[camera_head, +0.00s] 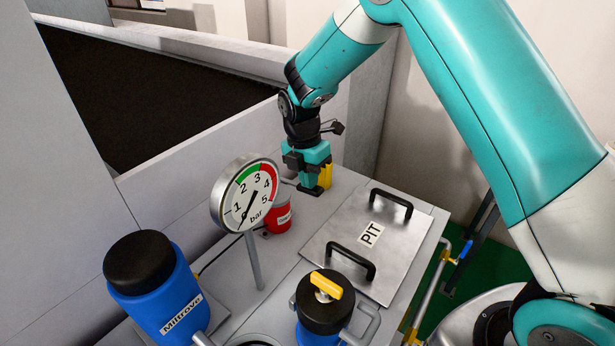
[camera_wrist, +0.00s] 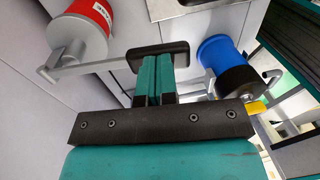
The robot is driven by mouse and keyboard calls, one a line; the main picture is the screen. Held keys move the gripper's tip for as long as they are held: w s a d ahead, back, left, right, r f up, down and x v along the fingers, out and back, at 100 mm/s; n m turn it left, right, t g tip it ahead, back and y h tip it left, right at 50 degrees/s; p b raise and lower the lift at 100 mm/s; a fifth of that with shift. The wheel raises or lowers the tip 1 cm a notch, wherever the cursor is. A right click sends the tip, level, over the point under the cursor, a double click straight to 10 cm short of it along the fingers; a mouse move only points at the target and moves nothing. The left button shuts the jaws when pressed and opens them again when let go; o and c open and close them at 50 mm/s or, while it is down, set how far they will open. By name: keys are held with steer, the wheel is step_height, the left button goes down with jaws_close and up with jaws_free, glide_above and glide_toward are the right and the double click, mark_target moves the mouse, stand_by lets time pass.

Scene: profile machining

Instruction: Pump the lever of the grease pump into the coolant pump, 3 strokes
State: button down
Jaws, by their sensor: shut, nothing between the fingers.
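The red grease pump (camera_head: 278,216) stands on the grey bench behind the gauge; in the wrist view it is the red can (camera_wrist: 82,22) at upper left. Its grey lever (camera_wrist: 95,66) ends in a black handle (camera_wrist: 160,51). My gripper (camera_head: 312,184) points down at the lever's end, right of the red can. In the wrist view its teal fingers (camera_wrist: 153,68) are together and empty, with their tips at the handle; whether they touch it I cannot tell.
A dial gauge (camera_head: 246,194) on a post stands left of my gripper. A steel PIT cover (camera_head: 340,240) with two black handles lies to the right. A blue canister with a yellow knob (camera_head: 325,300) stands in front. A grey wall (camera_head: 200,155) rises behind.

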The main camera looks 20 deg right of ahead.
step_height(320, 180, down, 7)
steer(key=s+t+y+b, duration=0.1)
steer(key=t+b, duration=0.1)
steer(key=b, duration=0.5)
steer(key=shift+d+r+t+y, duration=0.15)
steer(key=shift+d+t+y, duration=0.15)
steer(key=shift+t+y, duration=0.1)
steer(key=shift+s, duration=0.15)
step_height(320, 180, up, 14)
steer(key=s+d+p, duration=0.1)
steer(key=s+d, duration=0.1)
steer(key=shift+s, duration=0.2)
steer(key=shift+r, duration=0.1)
steer(key=shift+a, duration=0.1)
